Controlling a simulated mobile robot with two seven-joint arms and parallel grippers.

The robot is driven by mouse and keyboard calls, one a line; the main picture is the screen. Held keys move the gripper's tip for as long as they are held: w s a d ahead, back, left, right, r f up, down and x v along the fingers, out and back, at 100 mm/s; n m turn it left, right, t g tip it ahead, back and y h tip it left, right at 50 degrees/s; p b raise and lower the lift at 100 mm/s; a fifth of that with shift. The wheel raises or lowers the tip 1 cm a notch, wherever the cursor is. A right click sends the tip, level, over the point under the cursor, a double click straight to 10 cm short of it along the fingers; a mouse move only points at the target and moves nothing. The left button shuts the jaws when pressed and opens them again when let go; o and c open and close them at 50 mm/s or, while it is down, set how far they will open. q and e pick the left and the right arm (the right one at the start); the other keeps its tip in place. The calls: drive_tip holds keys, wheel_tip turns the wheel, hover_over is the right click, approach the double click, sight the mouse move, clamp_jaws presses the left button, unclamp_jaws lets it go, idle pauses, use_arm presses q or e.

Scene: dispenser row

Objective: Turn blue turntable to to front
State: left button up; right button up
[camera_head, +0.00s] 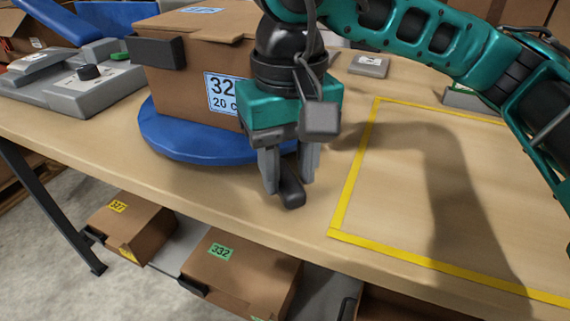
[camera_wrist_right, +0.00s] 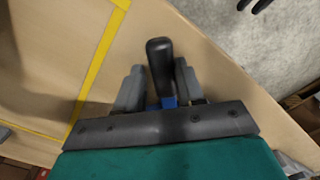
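The blue turntable (camera_head: 180,143) is a round disc on the table, left of centre, with a brown cardboard box (camera_head: 175,85) standing on it. The box has a label, partly hidden by my right arm. The turntable's black handle (camera_head: 291,190) sticks out at its right front. My right gripper (camera_head: 290,182) points down with one finger on each side of this handle and looks shut on it. In the right wrist view the handle (camera_wrist_right: 160,65) lies between the fingers, with its blue stem below it. My left gripper is not seen.
A grey device (camera_head: 75,88) with a black knob stands left of the turntable. A yellow taped outline (camera_head: 350,190) marks clear table to the right. A small grey block (camera_head: 368,66) lies behind. Boxes (camera_head: 240,275) sit below the table's front edge.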

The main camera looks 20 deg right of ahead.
drive_tip(key=o, duration=0.3)
drive_tip(key=shift+o, duration=0.2)
use_arm(q)
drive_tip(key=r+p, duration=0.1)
drive_tip(key=p, duration=0.1)
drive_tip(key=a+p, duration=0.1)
drive_tip(key=p, duration=0.1)
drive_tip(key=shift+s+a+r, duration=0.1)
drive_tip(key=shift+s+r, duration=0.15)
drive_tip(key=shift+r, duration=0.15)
use_arm(e)
wheel_tip(320, 180, up, 13)
drive_tip(key=shift+f, duration=0.1)
